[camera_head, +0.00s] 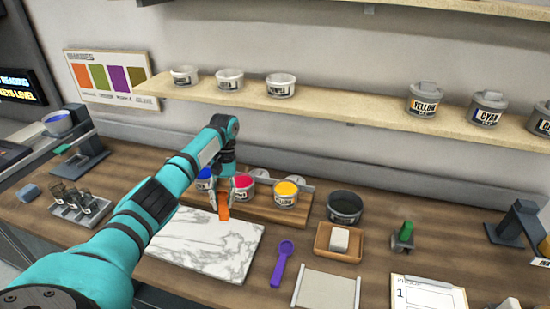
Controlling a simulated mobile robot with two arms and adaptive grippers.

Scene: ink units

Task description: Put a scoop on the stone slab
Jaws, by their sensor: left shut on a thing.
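The stone slab (205,248) is white with grey veins and lies flat on the wooden bench. My left gripper (228,192) is over the slab's far edge, in front of the ink tubs. It is shut on a small orange piece (223,208), which points down toward the slab; whether it touches the slab, and its full shape, I cannot tell. Open tubs of blue (204,180), magenta (243,186) and yellow ink (286,192) stand in a wooden rack behind. A purple spoon-shaped tool (281,263) lies right of the slab. My right gripper is out of view.
A dark tub (345,206), a wooden tray with a white block (339,240), a pale plate (327,288) and a clipboard (428,295) are to the right. A rack of glasses (80,205) is at left. A shelf (330,108) with tubs hangs above.

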